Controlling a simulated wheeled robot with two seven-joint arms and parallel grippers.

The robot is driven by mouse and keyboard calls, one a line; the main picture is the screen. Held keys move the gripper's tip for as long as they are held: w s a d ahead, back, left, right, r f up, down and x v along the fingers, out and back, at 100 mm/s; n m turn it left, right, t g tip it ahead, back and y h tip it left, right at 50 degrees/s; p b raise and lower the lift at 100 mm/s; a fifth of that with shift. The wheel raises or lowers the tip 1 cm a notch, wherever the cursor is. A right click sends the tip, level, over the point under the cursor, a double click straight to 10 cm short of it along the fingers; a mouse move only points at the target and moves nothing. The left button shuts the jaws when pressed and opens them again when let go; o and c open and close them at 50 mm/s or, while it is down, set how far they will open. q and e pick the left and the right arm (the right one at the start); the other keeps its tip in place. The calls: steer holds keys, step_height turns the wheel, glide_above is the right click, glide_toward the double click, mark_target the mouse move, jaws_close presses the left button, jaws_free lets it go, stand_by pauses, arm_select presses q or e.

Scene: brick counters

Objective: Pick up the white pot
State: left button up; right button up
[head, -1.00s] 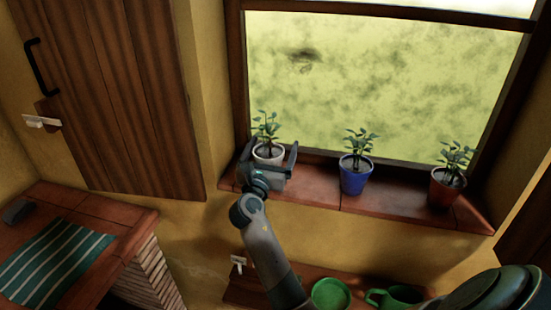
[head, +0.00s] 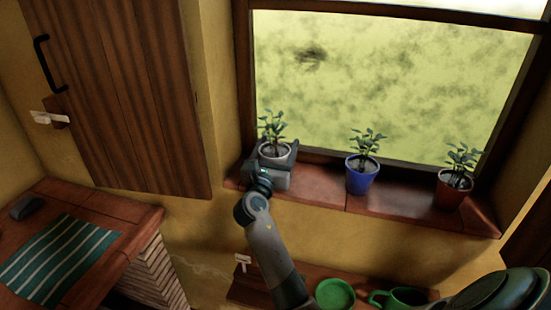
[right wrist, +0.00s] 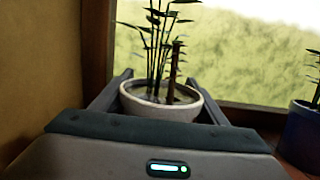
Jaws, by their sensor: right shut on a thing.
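The white pot (head: 276,153) with a green plant stands at the left end of the brick window sill. My right gripper (head: 275,160) is around it from the front and shut on it. In the right wrist view, the white pot (right wrist: 160,103) sits upright between the two fingers of the right gripper (right wrist: 162,100), one at each side. The pot's lower part is hidden behind the gripper body, so I cannot tell whether it touches the sill. My left gripper is not in view.
A blue pot (head: 361,180) and a red-brown pot (head: 453,193) stand further right on the sill (head: 320,190). The window frame is close behind. Below are a green plate (head: 335,294) and a green mug (head: 399,298). A striped cloth (head: 60,262) lies on the left counter.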

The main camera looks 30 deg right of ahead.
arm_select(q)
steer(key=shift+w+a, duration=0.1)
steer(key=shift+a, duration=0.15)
arm_select(e)
steer(key=shift+r, duration=0.2)
steer(key=shift+r, duration=0.8)
step_height(320, 180, up, 2)
steer(key=shift+s+r, duration=0.15)
steer(key=shift+r, duration=0.1)
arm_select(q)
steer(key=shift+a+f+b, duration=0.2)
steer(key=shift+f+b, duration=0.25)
arm_select(e)
steer(key=s+d+r, duration=0.5)
steer(key=s+r, duration=0.1)
steer(key=s, duration=0.4)
steer(key=shift+r, duration=0.35)
steer(key=shift+f, duration=0.1)
